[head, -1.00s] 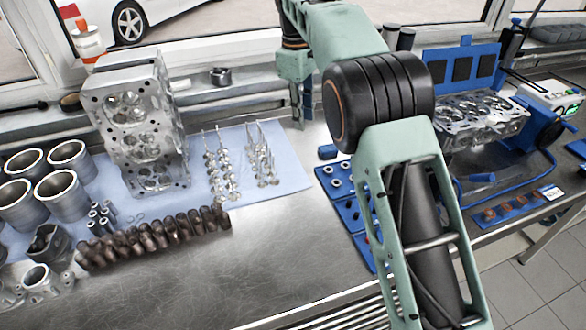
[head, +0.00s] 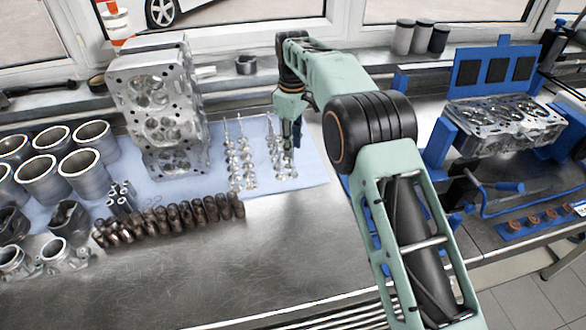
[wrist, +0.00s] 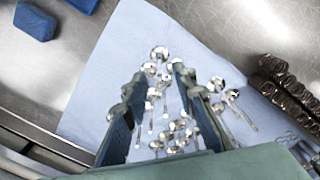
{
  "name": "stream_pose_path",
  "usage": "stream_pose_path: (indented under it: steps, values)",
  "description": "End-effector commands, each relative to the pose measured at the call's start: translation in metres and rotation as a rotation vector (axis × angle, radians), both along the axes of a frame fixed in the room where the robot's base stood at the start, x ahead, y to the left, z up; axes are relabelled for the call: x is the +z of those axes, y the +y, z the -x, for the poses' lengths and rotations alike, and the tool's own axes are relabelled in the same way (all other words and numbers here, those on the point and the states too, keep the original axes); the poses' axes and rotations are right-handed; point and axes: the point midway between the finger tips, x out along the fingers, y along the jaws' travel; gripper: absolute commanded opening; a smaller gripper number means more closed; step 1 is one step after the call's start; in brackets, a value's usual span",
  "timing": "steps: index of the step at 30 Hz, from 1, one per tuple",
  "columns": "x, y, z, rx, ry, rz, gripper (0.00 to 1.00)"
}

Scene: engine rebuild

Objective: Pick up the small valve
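Several silver valves lie in two groups on a light blue cloth (head: 310,180), a left group (head: 240,165) and a right group (head: 282,160). I cannot tell which single one is the small valve. My gripper (head: 293,142) points down over the right group and hides part of it. In the wrist view my gripper (wrist: 158,82) is open, its two dark fingers apart. Several valves (wrist: 160,55) with round shiny heads and thin stems show between and beyond the fingers. None is visibly held. Valves at the right (wrist: 230,95) lie outside the fingers.
A tall metal cylinder head (head: 160,110) stands left of the valves. A blue fixture with another head (head: 500,120) is at right. The front bench is clear.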

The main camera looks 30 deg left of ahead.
Motion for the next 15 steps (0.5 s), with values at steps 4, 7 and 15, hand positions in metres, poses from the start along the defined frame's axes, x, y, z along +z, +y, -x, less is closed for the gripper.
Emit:
stream_pose_path:
  steps: [4,7,15]
  values:
    - [-0.022,0.000,0.001,0.000,0.002,0.001,0.26]
    - [-0.031,0.000,0.000,0.000,0.001,0.000,0.26]
    - [-0.033,0.000,0.000,-0.001,0.000,0.000,0.24]
